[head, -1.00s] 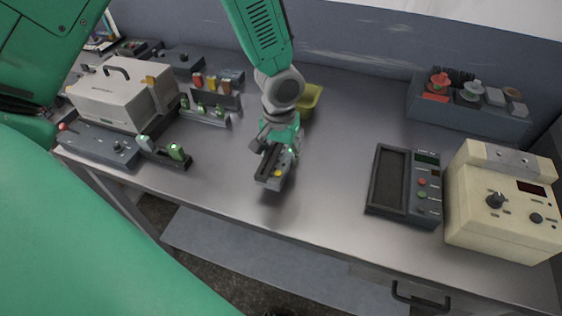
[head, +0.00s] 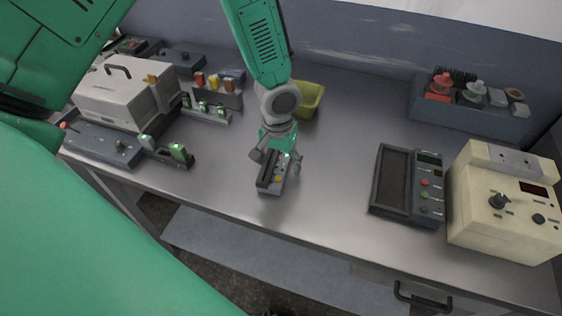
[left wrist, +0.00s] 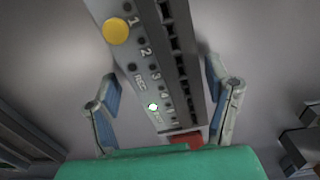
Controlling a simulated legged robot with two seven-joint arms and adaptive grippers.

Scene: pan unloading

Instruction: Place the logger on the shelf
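The logger, a dark grey slim box (head: 270,184) with a yellow button, lies near the middle of the metal bench's front half. In the left wrist view the logger (left wrist: 148,60) shows numbered marks, "REC", a lit light and a row of dark slots. My left gripper (head: 278,160) is over its far end, fingers spread on both sides. In the left wrist view a gap shows between the left finger and the logger; the right finger is close to its edge. A pale shelf board (head: 250,240) runs low beneath the bench front. My right gripper is not in view.
A yellow bin (head: 310,98) stands just behind my gripper. A dark tray device (head: 408,185) and a cream instrument (head: 503,205) stand at right, a grey connector box (head: 470,115) behind them. A white case (head: 115,95) and small racks fill the left. Bench around the logger is clear.

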